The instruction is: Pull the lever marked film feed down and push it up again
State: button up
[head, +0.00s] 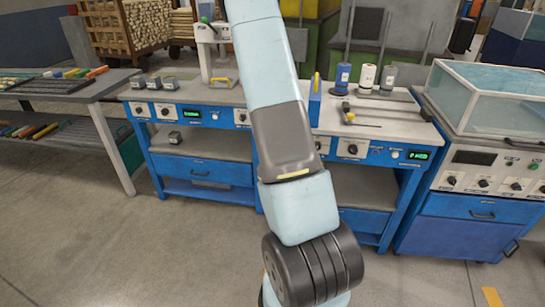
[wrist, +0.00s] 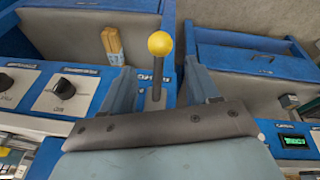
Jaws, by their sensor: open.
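The lever has a round yellow knob (wrist: 160,43) on a dark shaft. In the wrist view it stands out from a blue and light control panel (wrist: 95,90). Small dark lettering shows beside the shaft, too small to read surely. My gripper (wrist: 161,72) is open, with one grey finger on each side of the shaft. The knob shows beyond the fingertips, and I see gaps between shaft and fingers. Whether the shaft lies fully between the fingers in depth I cannot tell. In the head view my arm hides my gripper and the lever.
Black rotary knobs (wrist: 64,89) sit left of the lever in the wrist view, and a green display (wrist: 292,141) at right. In the head view the blue workbench (head: 205,147) carries bottles (head: 366,77). A glass-topped cabinet (head: 480,185) stands right. The grey floor (head: 120,250) in front is clear.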

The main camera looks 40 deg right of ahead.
jog(key=shift+v, duration=2)
